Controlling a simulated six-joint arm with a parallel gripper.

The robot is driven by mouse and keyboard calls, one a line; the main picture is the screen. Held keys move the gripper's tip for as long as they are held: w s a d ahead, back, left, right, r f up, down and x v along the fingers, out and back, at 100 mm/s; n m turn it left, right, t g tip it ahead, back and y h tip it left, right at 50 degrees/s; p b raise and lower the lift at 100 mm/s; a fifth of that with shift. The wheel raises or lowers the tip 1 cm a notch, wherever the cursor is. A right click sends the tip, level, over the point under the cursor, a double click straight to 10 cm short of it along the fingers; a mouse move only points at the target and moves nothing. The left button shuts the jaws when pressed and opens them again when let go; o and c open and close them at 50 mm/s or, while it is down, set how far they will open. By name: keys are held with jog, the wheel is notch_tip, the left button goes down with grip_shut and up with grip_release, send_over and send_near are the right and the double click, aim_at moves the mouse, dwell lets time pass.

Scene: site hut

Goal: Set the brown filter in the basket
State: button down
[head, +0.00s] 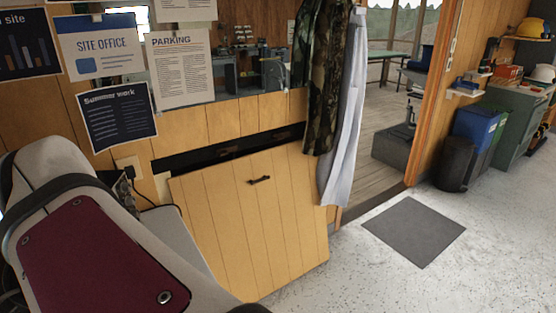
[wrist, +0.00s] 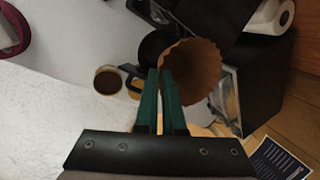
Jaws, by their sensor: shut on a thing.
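In the wrist view my gripper (wrist: 165,75) has its two green fingers close together, shut on the brown filter (wrist: 197,65). The filter is a fluted paper cone with its wide mouth facing up and right; the fingers pinch its left side. A black round thing (wrist: 152,46) shows partly behind the filter; I cannot tell whether it is the basket. The filter hides part of what lies below it. The head view shows neither the filter nor my gripper.
In the wrist view a black box-like unit (wrist: 270,85) stands right of the filter, with a paper roll (wrist: 268,18) at the top right. A round container with dark contents (wrist: 107,81) stands left on the white surface (wrist: 60,110). A dark printed sheet (wrist: 280,162) is at lower right.

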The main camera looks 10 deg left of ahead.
notch_tip(320, 180, down, 9)
jog(key=shift+f, duration=0.2)
jog(key=shift+s+f, duration=0.1)
jog(key=shift+f, duration=0.25)
jog(key=c, duration=1)
grip_release()
jog(key=shift+c, duration=0.2)
jog(key=v, duration=1.2)
jog(key=w+d+f+m+h, duration=0.15)
jog(key=d+f, duration=0.25)
jog(key=d, duration=0.6)
jog(key=w+d+f, duration=0.3)
jog(key=d+f, duration=0.2)
jog(key=d, duration=0.4)
jog(key=s+d+f, duration=0.5)
jog(key=d+f, duration=0.2)
jog(key=d, duration=0.2)
jog(key=shift+s+m+h, duration=0.35)
jog(key=shift+m, duration=0.1)
